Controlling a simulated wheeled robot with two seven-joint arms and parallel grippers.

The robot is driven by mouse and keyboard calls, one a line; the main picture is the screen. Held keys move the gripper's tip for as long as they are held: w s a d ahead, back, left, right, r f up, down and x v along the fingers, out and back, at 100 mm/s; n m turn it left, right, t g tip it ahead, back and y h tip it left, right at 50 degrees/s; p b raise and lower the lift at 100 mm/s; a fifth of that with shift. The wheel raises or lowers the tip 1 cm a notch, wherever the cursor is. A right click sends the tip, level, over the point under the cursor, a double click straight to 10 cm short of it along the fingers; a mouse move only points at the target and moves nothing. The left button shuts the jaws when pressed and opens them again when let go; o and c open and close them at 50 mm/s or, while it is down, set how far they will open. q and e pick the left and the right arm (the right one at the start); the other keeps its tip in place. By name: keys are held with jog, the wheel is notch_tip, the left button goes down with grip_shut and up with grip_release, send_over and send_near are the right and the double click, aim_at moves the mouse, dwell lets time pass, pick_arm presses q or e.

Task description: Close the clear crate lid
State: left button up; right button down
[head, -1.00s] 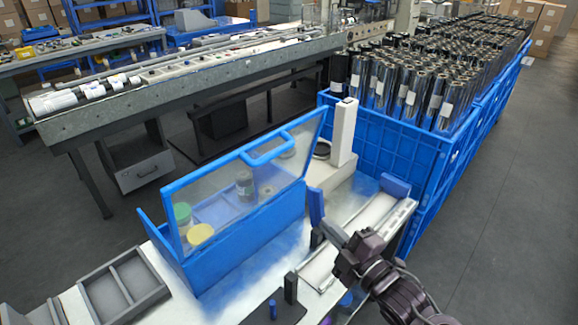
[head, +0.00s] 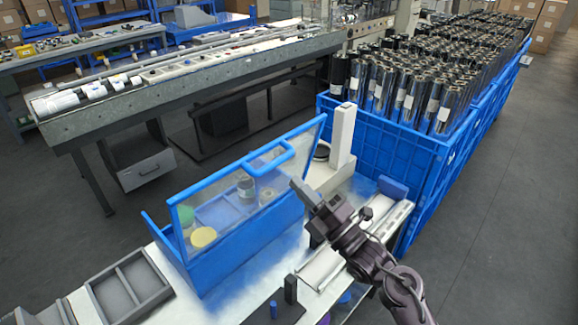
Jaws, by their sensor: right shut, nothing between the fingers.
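The blue crate (head: 250,246) stands on the white bench, with jars inside. Its clear lid (head: 222,207) has a blue frame and a blue handle (head: 270,160) at its top edge. The lid stands tilted up, open, along the crate's near side. My right gripper (head: 303,192) is shut and empty. Its tip is just right of the lid's right end, close to the crate's near right corner; I cannot tell whether it touches. My left gripper is not in view.
A grey divided tray (head: 128,288) lies left of the crate. A white post (head: 342,136) stands behind the crate's right end. A large blue bin (head: 375,148) of film rolls is at the right. A black block (head: 290,290) stands at the front of the bench.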

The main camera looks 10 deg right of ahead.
jog(key=p+x, duration=0.1)
jog(key=x, duration=0.1)
jog(key=shift+w+a+r, duration=0.15)
jog(key=shift+w+r, duration=0.1)
jog(key=shift+r, duration=0.1)
jog(key=shift+w+a, duration=0.35)
jog(key=shift+w, duration=0.1)
jog(key=shift+r, duration=0.1)
